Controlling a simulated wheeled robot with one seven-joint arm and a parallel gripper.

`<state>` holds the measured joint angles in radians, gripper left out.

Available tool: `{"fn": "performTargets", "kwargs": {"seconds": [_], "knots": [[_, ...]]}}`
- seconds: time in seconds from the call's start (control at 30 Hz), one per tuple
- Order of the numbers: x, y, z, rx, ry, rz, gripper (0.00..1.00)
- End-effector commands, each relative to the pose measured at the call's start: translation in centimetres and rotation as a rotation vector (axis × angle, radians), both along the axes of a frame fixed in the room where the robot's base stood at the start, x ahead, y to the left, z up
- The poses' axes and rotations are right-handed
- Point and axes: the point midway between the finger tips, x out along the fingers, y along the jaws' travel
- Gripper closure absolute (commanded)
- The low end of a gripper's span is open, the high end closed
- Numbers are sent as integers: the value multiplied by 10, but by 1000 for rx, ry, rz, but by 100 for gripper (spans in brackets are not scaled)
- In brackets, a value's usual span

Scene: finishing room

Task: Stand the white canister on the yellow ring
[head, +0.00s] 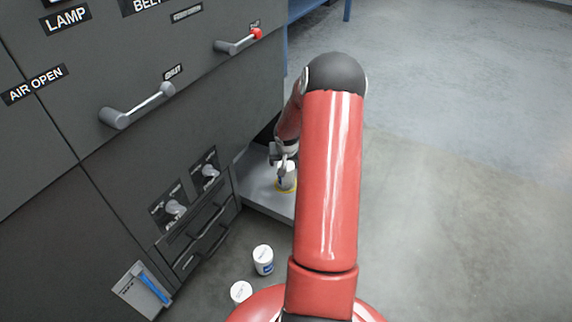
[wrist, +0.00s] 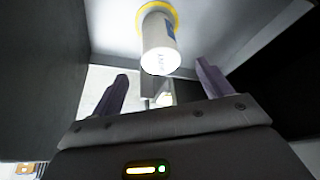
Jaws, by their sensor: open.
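A white canister (head: 287,179) with a blue label stands on the yellow ring (head: 285,187) on a light grey shelf low beside the cabinet. In the wrist view the canister (wrist: 161,50) is upside down in the picture, with its base at the yellow ring (wrist: 173,9) and its lid toward me. My gripper (head: 281,160) is at the canister's top in the head view. In the wrist view my gripper (wrist: 160,86) is open, its two fingers apart on either side, with nothing between them. My arm hides part of the shelf.
Two more white canisters, one with a blue label (head: 263,260) and one nearer (head: 241,292), stand on the floor by the cabinet. The dark cabinet (head: 120,180) with handles and knobs borders the left. The floor at right is clear.

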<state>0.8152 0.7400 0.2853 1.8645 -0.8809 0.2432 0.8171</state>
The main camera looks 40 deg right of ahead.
Motion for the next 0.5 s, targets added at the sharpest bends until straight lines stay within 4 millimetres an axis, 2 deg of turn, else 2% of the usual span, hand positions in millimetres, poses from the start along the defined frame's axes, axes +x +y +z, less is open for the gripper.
{"fn": "performTargets", "kwargs": {"seconds": [0.03,0.27,0.37,0.47,0.5], "knots": [[-3,1,10,-1,0,0,21],[-8,9,31,-9,3,7,21],[-7,23,58,-42,11,35,21],[-11,48,104,-97,25,79,21],[-15,62,124,-120,32,100,21]]}}
